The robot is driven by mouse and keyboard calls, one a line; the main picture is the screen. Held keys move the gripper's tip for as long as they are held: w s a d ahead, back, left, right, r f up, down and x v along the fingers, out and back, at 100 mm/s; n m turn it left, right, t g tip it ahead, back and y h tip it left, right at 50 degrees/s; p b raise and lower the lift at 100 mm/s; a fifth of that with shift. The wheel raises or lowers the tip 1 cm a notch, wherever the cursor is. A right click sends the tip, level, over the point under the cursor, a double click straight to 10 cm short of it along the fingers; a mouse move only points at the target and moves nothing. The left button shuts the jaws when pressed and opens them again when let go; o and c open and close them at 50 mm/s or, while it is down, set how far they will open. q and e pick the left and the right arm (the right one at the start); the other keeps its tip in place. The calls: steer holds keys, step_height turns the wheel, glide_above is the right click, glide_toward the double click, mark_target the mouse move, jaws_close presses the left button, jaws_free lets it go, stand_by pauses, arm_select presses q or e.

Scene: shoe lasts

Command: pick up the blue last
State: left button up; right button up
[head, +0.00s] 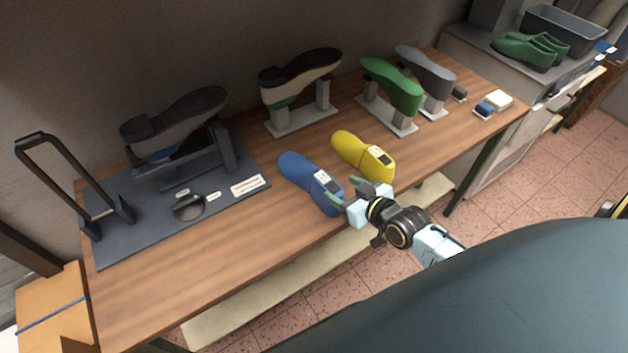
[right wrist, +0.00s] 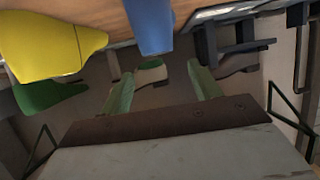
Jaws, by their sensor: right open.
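The blue last (head: 308,181) lies on the wooden table near its front edge, with a small label on its heel end. It also shows in the right wrist view (right wrist: 150,24) at the top, beyond the fingers. My right gripper (head: 345,196) is open and empty, close to the heel end of the blue last. In the right wrist view its two green fingers (right wrist: 162,88) are apart with nothing between them. In the head view I cannot tell whether a finger touches the last. My left gripper is not in view.
A yellow last (head: 362,155) lies just right of the blue one and also shows in the right wrist view (right wrist: 45,45). A green last (head: 392,88) and a grey last (head: 425,66) stand on posts behind. A dark mat (head: 130,235) with a shoe stand is at left.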

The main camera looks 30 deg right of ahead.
mark_target(326, 180)
steer(key=shift+x, duration=3.6)
steer(key=shift+s+f, duration=0.1)
steer(key=shift+f, duration=0.05)
jaws_close()
steer(key=shift+r, duration=0.2)
